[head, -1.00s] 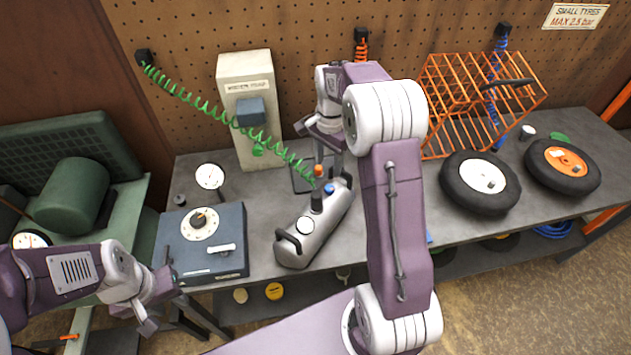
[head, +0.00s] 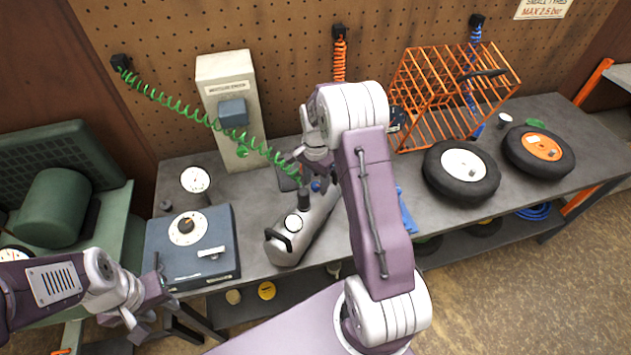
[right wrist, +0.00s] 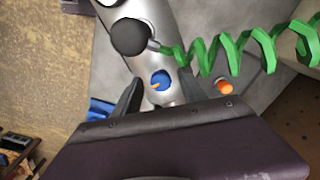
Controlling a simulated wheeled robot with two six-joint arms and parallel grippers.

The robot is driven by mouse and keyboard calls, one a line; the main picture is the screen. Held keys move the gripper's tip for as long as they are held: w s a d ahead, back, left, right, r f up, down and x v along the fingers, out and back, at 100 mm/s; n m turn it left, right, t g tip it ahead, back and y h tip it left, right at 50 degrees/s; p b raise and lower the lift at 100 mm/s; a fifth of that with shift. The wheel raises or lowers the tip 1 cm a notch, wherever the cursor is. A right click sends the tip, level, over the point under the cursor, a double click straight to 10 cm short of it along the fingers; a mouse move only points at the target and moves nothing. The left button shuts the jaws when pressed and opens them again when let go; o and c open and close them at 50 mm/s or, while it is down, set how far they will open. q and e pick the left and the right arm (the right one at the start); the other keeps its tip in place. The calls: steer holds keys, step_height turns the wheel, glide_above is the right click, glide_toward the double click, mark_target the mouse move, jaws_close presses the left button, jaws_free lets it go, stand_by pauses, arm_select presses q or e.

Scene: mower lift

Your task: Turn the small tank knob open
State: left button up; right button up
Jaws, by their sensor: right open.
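The grey tank (head: 312,228) lies on the bench, with a black handle and a round white gauge (head: 293,222) at its near end. My left gripper (head: 148,305) is open and empty, in front of the blue-grey box (head: 190,240).
The green coiled hose (head: 200,118) runs to a black fitting (right wrist: 130,37) on the tank, close to my right fingers. A small orange part (right wrist: 228,88) lies beyond one finger. Two tyres (head: 462,190) and an orange wire cage (head: 440,70) stand to the right.

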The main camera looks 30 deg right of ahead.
jaws_close()
steer(key=shift+n, duration=0.3)
steer(key=n+p, duration=0.1)
steer(key=n, duration=0.1)
steer(key=shift+r+n, duration=0.1)
steer(key=shift+n, duration=0.3)
steer(key=n+p, duration=0.1)
steer(key=n, duration=0.9)
steer(key=shift+d+p, duration=0.1)
steer(key=shift+p, duration=0.25)
steer(key=shift+n, duration=2.2)
